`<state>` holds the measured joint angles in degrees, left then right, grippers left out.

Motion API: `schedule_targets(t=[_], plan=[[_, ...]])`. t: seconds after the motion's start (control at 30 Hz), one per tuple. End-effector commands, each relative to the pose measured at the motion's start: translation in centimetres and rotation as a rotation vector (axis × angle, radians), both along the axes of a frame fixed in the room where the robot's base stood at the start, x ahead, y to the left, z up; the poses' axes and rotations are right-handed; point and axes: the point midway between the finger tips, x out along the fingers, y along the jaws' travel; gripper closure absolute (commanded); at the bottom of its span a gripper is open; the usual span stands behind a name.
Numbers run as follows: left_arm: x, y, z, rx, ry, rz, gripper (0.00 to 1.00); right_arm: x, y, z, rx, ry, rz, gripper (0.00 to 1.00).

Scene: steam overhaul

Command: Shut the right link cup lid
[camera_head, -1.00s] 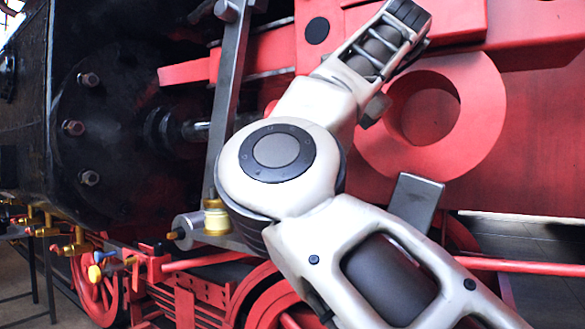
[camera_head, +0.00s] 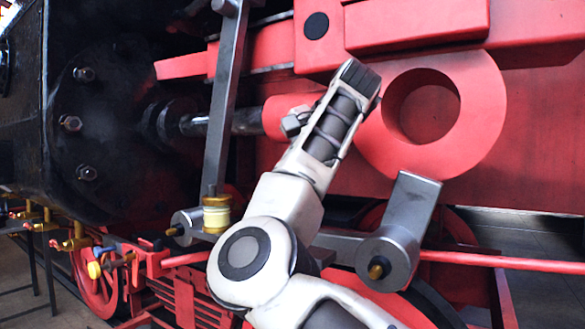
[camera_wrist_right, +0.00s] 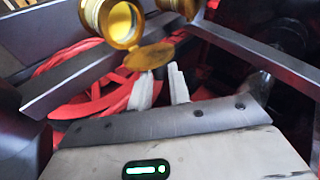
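In the right wrist view a brass cup (camera_wrist_right: 122,20) with a yellow inside faces me at the top, and its round brass lid (camera_wrist_right: 150,57) hangs open below the mouth. My right gripper (camera_wrist_right: 160,72) has its two pale fingers a little apart, with nothing seen between them. The fingertips lie just below the lid; I cannot tell whether they touch it. In the head view a brass cup with a cream band (camera_head: 216,215) stands on the lower link end at left. My right arm fills the centre there and its fingers are hidden. My left gripper is out of view.
A grey upright link (camera_head: 223,110) rises above the cup at left. A grey arm with a round end (camera_head: 392,255) and a red ring (camera_head: 475,125) stand right of my arm. Another brass part (camera_wrist_right: 180,6) sits at the top of the wrist view.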

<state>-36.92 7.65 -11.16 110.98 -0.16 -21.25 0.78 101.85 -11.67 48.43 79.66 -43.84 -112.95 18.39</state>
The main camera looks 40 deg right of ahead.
Motion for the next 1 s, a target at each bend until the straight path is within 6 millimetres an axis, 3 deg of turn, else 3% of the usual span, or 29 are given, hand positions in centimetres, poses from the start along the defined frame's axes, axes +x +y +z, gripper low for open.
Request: schedule_targets(t=[0.07,0.47,1.0], plan=[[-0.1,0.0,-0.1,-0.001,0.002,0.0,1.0,0.0,0.0,0.0,0.0,0.0,0.0,1.0],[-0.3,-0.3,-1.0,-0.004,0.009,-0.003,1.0,-0.2,0.3,-0.2,-0.045,-0.019,-0.001,1.0],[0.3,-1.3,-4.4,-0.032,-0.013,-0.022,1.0,-1.3,2.9,-1.2,-0.439,-0.183,-0.002,1.0]])
